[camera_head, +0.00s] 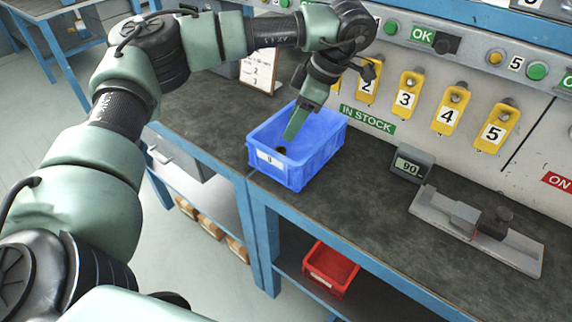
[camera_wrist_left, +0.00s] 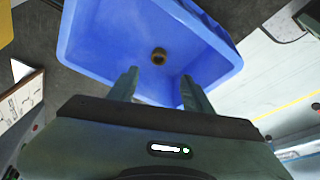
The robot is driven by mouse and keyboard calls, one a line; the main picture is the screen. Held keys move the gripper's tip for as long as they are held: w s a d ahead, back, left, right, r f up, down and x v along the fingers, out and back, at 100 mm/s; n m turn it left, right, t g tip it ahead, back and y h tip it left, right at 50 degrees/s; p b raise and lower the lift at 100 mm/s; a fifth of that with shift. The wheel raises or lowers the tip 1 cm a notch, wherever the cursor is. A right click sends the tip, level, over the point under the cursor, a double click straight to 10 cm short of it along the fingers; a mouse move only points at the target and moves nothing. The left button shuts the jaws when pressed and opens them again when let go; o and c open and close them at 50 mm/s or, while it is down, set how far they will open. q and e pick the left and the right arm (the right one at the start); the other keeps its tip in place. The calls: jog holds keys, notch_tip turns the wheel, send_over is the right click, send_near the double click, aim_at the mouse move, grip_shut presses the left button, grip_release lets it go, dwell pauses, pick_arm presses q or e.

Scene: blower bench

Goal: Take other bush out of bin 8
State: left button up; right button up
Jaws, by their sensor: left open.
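A blue bin (camera_head: 318,163) with a small white label on its front stands on the dark bench top, near the front edge. Its label is too small to read surely. My left gripper (camera_head: 293,130) points down into the bin from above. In the left wrist view, a small dark brown bush (camera_wrist_left: 159,56) with a hole lies on the floor of the blue bin (camera_wrist_left: 95,40). The two fingers of my left gripper (camera_wrist_left: 160,92) are apart with nothing between them, and the bush lies beyond their tips. In the head view the bush (camera_head: 282,150) shows as a dark spot. My right gripper is not in view.
A grey display reading 90 (camera_head: 411,164) and a grey fixture (camera_head: 476,230) stand on the bench to the right. Yellow numbered tags (camera_head: 448,108) hang on the back panel. A red bin (camera_head: 331,268) sits on the shelf below. Bench top between bin and display is clear.

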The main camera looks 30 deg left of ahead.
aim_at(281, 149)
pick_arm(q)
jog(key=shift+a+f, duration=0.15)
jog(key=shift+f, duration=0.5)
jog(key=x, duration=0.6)
jog(key=shift+w+f+b, duration=0.1)
jog(key=shift+f+b, duration=0.2)
jog(key=shift+f, duration=0.2)
grip_shut()
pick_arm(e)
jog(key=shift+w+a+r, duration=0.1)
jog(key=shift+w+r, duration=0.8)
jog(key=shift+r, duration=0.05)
